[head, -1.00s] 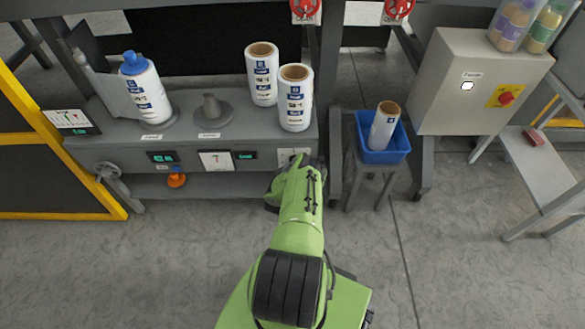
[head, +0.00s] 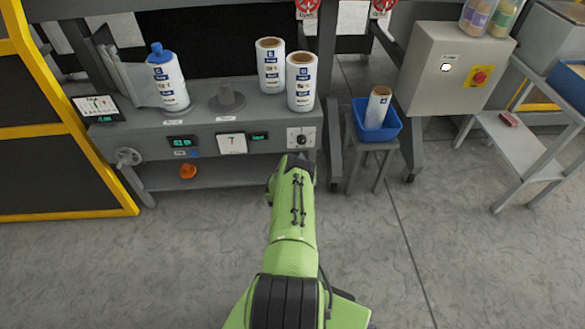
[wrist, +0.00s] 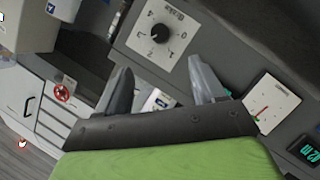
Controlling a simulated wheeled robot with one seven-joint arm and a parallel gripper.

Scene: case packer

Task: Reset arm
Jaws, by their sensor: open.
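My green arm reaches forward at the bottom middle of the head view, toward the front of the grey machine bench (head: 215,133). The fingers point toward the bench's front panel, where a black dial knob (wrist: 160,33) on a white plate shows. The same dial plate (head: 301,137) shows just above the arm in the head view. I cannot tell the exact gap to the panel.
Label rolls (head: 271,65) (head: 302,82) and a spindle roll with a blue cap (head: 167,80) stand on the bench. A blue bin (head: 374,134) holding a roll sits on a stool at right. A grey control box (head: 457,70) stands farther right. The floor is clear.

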